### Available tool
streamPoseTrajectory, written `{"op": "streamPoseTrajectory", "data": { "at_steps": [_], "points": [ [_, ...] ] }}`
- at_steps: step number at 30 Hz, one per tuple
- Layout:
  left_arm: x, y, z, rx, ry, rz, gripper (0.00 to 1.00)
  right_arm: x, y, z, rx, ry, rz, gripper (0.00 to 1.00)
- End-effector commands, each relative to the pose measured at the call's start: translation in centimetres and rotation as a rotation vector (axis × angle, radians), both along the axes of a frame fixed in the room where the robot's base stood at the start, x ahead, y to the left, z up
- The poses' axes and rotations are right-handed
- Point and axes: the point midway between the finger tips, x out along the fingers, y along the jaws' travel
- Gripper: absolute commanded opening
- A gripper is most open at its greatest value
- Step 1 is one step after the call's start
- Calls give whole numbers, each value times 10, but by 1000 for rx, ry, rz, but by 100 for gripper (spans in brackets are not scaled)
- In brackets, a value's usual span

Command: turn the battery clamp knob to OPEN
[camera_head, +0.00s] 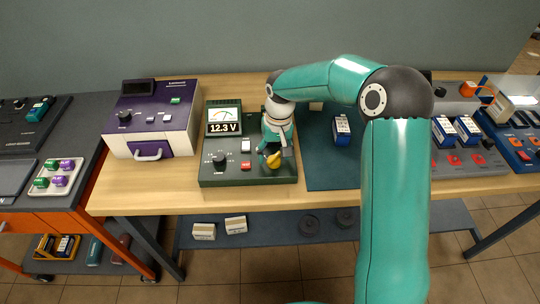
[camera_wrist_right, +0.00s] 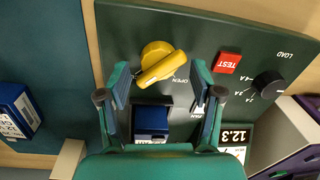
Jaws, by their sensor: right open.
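The yellow battery clamp knob (camera_head: 273,161) is at the front right of the dark green tester (camera_head: 222,181). In the wrist view the knob (camera_wrist_right: 160,65) has a bar handle lying on a slant, with the word OPEN printed beside it. My right gripper (camera_head: 276,150) reaches down over the tester at the knob. In the wrist view its two open fingers (camera_wrist_right: 159,76) are on either side of the knob's near part, with gaps to it. A blue battery (camera_wrist_right: 151,122) sits between the fingers, nearer the palm. My left gripper is not in view.
The tester also has a red TEST button (camera_wrist_right: 227,63), a black LOAD knob (camera_wrist_right: 268,85) and a display (camera_head: 223,121) reading 12.3 V. A purple and white device (camera_head: 152,118) stands to the left. A blue battery (camera_head: 342,130) stands on the mat (camera_head: 320,174) at right.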

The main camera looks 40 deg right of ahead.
Motion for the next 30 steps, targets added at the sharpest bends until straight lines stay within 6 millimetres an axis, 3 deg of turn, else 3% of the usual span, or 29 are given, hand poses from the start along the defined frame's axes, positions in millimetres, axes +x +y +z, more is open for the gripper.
{"op": "streamPoseTrajectory", "data": {
  "at_steps": [12, 21, 22, 23, 30],
  "points": [
    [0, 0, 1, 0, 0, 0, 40, 0, 0, -8, 0, 0, 0, 64],
    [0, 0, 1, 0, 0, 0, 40, 0, 1, -8, 1, 1, 0, 14],
    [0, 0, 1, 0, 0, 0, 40, 0, 1, -8, 2, 1, 1, 11],
    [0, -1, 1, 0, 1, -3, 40, 0, 18, -7, 3, 2, 9, 12],
    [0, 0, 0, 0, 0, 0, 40, 1, 8, -9, 6, 4, 31, 11]
  ]
}}
